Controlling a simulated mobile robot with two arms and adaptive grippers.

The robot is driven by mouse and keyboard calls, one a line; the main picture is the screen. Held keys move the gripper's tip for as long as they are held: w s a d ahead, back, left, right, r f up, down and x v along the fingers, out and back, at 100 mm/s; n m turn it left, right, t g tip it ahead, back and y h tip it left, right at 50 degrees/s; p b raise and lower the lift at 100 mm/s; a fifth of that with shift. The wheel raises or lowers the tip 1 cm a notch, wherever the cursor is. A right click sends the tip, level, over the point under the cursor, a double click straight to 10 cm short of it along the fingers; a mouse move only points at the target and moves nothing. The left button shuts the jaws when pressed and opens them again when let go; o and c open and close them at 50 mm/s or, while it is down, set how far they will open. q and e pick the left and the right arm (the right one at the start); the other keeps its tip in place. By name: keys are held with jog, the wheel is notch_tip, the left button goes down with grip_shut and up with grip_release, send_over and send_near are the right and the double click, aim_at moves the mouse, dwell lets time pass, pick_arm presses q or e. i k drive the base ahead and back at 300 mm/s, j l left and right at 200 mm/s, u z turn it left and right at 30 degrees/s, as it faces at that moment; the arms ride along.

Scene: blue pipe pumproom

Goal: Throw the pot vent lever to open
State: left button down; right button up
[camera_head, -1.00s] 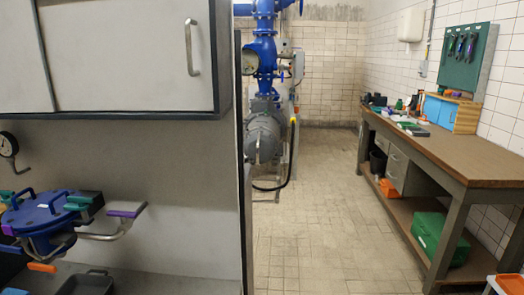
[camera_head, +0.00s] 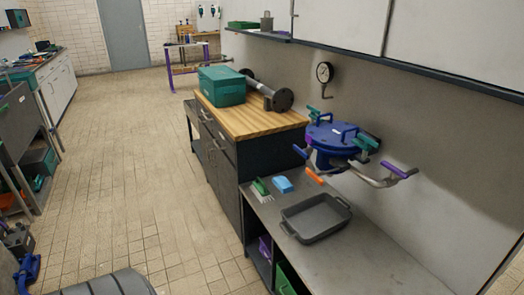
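A blue lidded pot (camera_head: 328,156) is mounted by the grey wall, above a grey counter, right of centre. Its round lid (camera_head: 332,134) carries blue handles and looks closed. Several coloured grips surround it: teal grips (camera_head: 366,142) at the sides, an orange grip (camera_head: 314,176) low in front, and a purple grip (camera_head: 400,172) on a bent metal arm reaching right. I cannot tell which one is the vent lever or how it is set. Neither of my grippers is in view.
A grey tray (camera_head: 317,218), a blue block (camera_head: 283,184) and a green brush (camera_head: 260,186) lie on the counter (camera_head: 365,262). A wooden-topped cabinet (camera_head: 243,119) bears a teal box (camera_head: 222,86). The tiled floor (camera_head: 145,165) is open.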

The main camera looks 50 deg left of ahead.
aim_at(302, 152)
jog(key=u, duration=1.25)
